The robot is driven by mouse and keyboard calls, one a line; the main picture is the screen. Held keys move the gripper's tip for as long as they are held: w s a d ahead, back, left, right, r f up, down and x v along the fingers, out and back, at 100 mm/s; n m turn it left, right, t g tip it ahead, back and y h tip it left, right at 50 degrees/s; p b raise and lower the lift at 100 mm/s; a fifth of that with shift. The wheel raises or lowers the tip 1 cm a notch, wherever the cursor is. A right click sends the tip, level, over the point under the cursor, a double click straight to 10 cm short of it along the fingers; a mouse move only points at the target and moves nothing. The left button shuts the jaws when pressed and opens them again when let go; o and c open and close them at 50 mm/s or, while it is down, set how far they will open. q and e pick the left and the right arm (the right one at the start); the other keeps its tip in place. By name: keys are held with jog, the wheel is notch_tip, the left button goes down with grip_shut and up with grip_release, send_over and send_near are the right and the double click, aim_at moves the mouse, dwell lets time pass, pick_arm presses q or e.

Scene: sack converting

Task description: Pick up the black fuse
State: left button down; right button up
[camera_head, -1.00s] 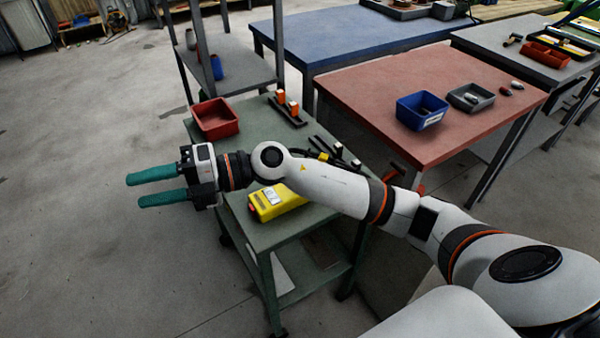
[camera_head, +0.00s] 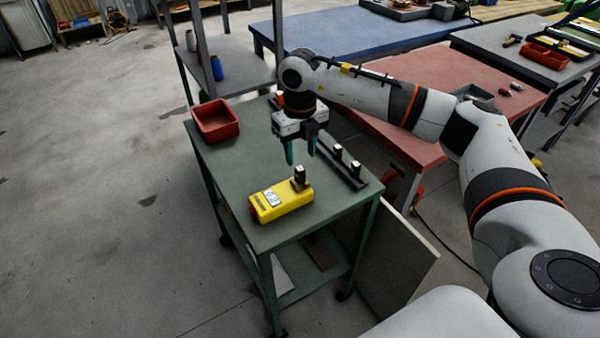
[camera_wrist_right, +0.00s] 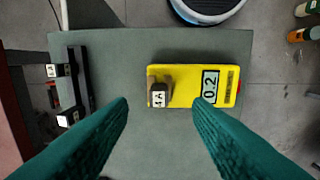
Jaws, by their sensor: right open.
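A black fuse (camera_head: 299,175) with a pale label stands upright at the end of the yellow tester (camera_head: 281,201) on the green cart. In the wrist view this fuse (camera_wrist_right: 159,94) lies between my open fingertips in the picture, below them, and the tester (camera_wrist_right: 190,84) shows "0.2". Two more dark fuses (camera_head: 338,152) (camera_head: 356,167) stand in a black rack (camera_head: 345,176) to the right; they show at the left in the wrist view. My right gripper (camera_head: 300,156) points down, open and empty, above the cart just behind the tester. My left gripper is not in view.
A red bin (camera_head: 215,120) sits at the cart's back left corner. The green cart top (camera_head: 225,165) is clear left of the tester. A red-topped table (camera_head: 400,150) stands to the right. My right arm hides part of the cart's back and that table.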

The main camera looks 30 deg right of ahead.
aim_at(300, 168)
jog(key=shift+w+d+f+p, duration=0.15)
jog(key=shift+f+p, duration=0.25)
jog(key=shift+f, duration=1.4)
jog(key=shift+w+a+f+p, duration=0.1)
jog(key=shift+f+p, duration=0.25)
jog(key=shift+f, duration=1.4)
grip_shut()
